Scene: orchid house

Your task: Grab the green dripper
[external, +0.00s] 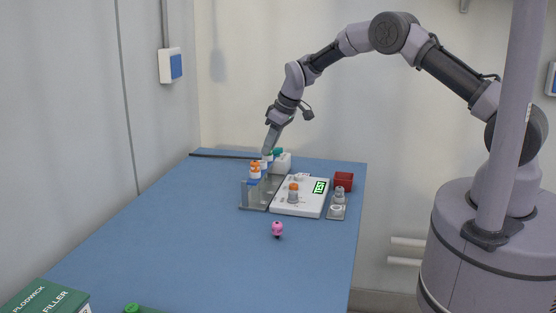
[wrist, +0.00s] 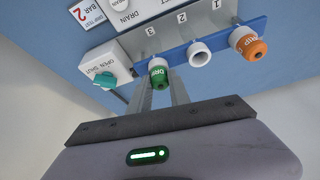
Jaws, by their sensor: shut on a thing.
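The green dripper (wrist: 158,73) sits at the place marked 3 on the blue rail in the wrist view. My gripper (wrist: 164,90) has its two fingers at it and is shut on it. I cannot tell whether it is still fully seated. In the external view my gripper (external: 268,149) reaches down to the rack from behind, and the green dripper is hard to make out there.
An orange dripper (wrist: 249,43) is at place 1 and an empty white socket (wrist: 199,53) at place 2. A teal valve handle (wrist: 104,80) is close by. A white test board (external: 311,205), red box (external: 343,181) and pink object (external: 277,228) stand nearby. The blue tabletop (external: 190,230) is largely free.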

